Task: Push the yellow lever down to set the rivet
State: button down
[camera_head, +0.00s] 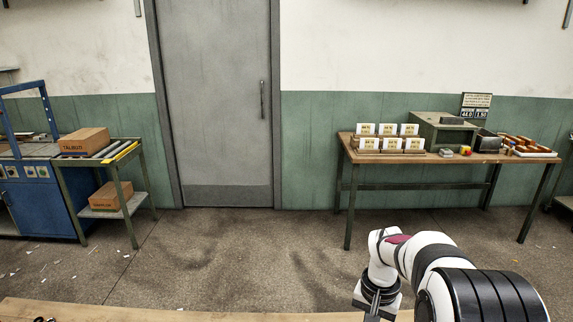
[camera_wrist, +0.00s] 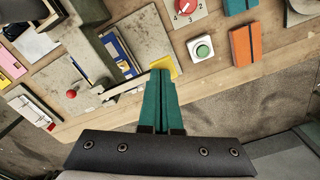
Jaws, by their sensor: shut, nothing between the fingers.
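In the wrist view my gripper (camera_wrist: 161,74) is shut and empty, its two teal fingers side by side over the bench. A yellow piece (camera_wrist: 172,64), which looks like the lever's end, shows right at the fingertips. The fingers hide part of it, and I cannot tell whether they touch it. A pale bar (camera_wrist: 124,90) runs left from near the fingers towards a dark grey post (camera_wrist: 92,32). I cannot make out a rivet.
In the wrist view a green button (camera_wrist: 202,50), a red dial (camera_wrist: 187,5) and an orange book (camera_wrist: 245,43) lie right of the fingers. A red knob (camera_wrist: 71,94) and a red-tipped lever (camera_wrist: 47,125) stand left. The wooden bench edge (camera_wrist: 215,85) runs close by.

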notch_tip(320, 180, up, 8)
jog(key=s+a, duration=0.3)
jog(key=s, duration=0.6)
jog(key=s+a+y, duration=0.1)
jog(key=s+a, duration=0.2)
jog(key=s, duration=0.6)
jog(key=s+a, duration=0.4)
jog(key=s, duration=0.6)
jog(key=shift+f+y, duration=0.4)
jog(key=c, duration=1.6)
grip_release()
